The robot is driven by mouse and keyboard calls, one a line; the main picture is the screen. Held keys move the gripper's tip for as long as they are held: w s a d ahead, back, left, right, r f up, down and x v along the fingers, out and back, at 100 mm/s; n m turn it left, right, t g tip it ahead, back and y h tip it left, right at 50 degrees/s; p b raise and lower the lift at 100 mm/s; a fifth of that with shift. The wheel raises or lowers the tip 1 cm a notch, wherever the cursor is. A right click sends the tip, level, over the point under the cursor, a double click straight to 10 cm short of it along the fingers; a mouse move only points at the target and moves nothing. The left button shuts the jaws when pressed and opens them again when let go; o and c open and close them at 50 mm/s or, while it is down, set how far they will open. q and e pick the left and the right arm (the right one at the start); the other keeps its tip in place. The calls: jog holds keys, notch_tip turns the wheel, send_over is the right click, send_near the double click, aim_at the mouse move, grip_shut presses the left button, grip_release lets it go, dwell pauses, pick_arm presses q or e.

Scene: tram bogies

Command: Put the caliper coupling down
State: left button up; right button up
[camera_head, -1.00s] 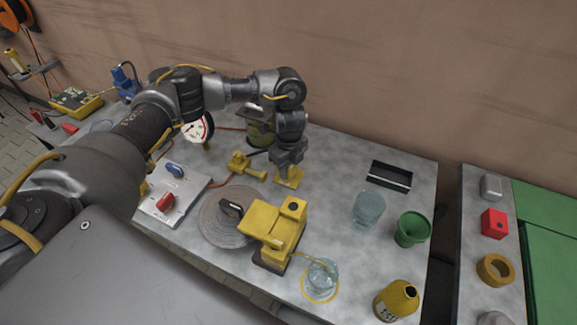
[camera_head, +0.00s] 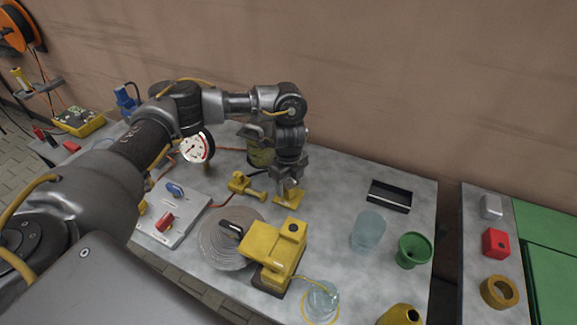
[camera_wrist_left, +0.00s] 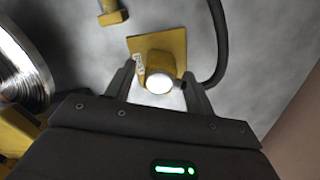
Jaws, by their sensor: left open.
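My left gripper (camera_wrist_left: 158,88) is open in the left wrist view, its two fingers on either side of a yellow piece (camera_wrist_left: 160,66). This piece has a square base, a pale round top and lettering on its side; I take it to be the caliper coupling. A dark hose (camera_wrist_left: 219,40) curves down to its right side. In the head view the yellow piece (camera_head: 289,198) rests on the grey bench (camera_head: 330,185), directly below my left gripper (camera_head: 290,186), which partly hides it. My right gripper is not in view.
A second yellow fitting (camera_head: 243,186) lies to the left, with a pressure gauge (camera_head: 196,148) beyond. A grey disc (camera_head: 222,245) and a yellow device (camera_head: 275,248) are nearer. A clear cup (camera_head: 368,230), green funnel (camera_head: 412,250) and black tray (camera_head: 390,196) stand right.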

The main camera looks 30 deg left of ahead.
aim_at(289, 185)
pick_arm(q)
notch_tip(289, 185, up, 11)
jog(key=shift+f, duration=0.2)
dwell(0.5)
